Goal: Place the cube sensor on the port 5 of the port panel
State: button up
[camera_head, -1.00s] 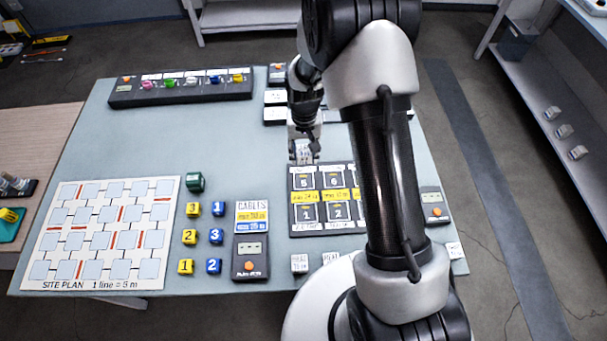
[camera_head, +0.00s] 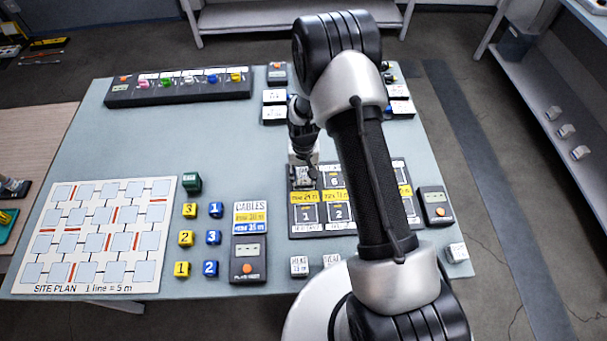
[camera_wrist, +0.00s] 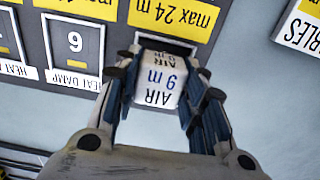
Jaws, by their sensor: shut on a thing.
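The cube sensor (camera_wrist: 160,80) is white with "AIR 9 m" lettering, upside down in the wrist view. My gripper (camera_wrist: 158,84) is shut on it, with fingers on both sides. In the head view my gripper (camera_head: 303,176) is at the upper left of the dark port panel (camera_head: 350,229). The cube is over port 5 (camera_wrist: 168,43), whose dark frame shows just beyond it in the wrist view. The cube covers most of the port. Whether it touches the panel cannot be told. Port 6 (camera_wrist: 75,42) is beside it, empty, its number upside down.
A cables sign (camera_head: 250,217) and a dark tester (camera_head: 248,260) stand left of the panel. Another tester (camera_head: 435,208) is to its right. White cubes (camera_head: 299,266) lie in front. Numbered yellow and blue blocks and the site plan (camera_head: 100,235) are at left. My arm hides the panel's right part.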

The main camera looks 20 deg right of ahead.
jog(key=shift+f, duration=0.15)
jog(key=o, duration=1.1)
jog(key=shift+c, duration=0.2)
